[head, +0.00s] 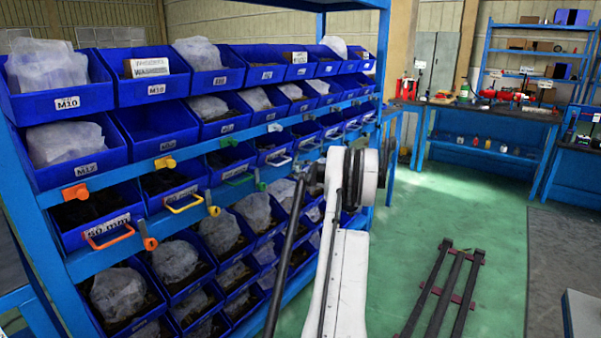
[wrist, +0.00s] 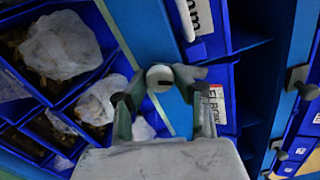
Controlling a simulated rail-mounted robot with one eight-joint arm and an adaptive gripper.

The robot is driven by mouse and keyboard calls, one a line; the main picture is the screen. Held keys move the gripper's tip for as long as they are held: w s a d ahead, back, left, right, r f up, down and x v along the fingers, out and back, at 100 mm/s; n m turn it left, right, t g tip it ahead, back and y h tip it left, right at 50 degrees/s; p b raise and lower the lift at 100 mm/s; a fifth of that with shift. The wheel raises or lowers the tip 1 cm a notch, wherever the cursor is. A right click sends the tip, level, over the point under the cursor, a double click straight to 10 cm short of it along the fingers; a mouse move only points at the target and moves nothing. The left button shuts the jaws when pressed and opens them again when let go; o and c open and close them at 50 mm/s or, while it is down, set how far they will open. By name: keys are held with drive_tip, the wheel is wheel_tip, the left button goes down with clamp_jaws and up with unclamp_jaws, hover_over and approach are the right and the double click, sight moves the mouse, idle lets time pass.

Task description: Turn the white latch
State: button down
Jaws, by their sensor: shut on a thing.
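In the head view, my gripper (head: 303,176) is at the shelf front, at the far end of my white arm. The latch cannot be made out there.
A blue rack (head: 110,262) holds rows of blue bins. Orange (head: 149,242), yellow (head: 212,209) and green latches stand along its rail, near coloured bin handles. White bags (wrist: 62,45) lie in bins beside my gripper. Green floor (head: 440,205) is open to the right.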

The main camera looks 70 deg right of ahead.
drive_tip(key=n, duration=0.5)
drive_tip(key=shift+b, duration=0.3)
drive_tip(key=shift+n, duration=0.3)
drive_tip(key=c, duration=1.4)
unclamp_jaws()
drive_tip(key=v, duration=1.2)
drive_tip(key=shift+r, duration=0.1)
